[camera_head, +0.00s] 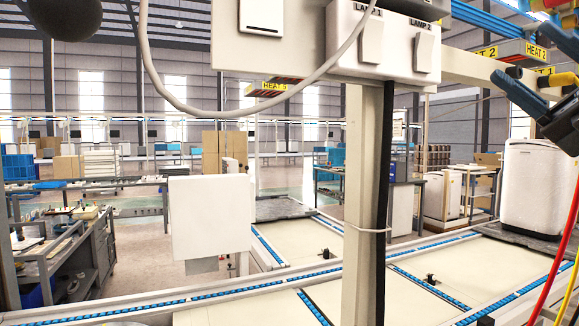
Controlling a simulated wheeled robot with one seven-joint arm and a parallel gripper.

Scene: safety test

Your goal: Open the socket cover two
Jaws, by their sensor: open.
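A white box on a post carries two flat white plates. The left plate (372,38) is under a LAMP 1 label and the right plate (423,47) is under a LAMP 2 label. Both look closed. No label names a socket cover, so I cannot tell whether either plate is socket cover two. The top of the box is cut off. My gripper (517,53), with blue fingers, is at the upper right edge, open, with nothing seen between its fingers. It is right of the LAMP 2 plate and apart from it in the picture.
A grey post (362,200) stands below the box. A grey cable (235,108) loops left of it. Another white switch box (236,45) is at the upper left. A blank white panel (211,217) stands lower left. Conveyors (330,270) with blue rollers cross below.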

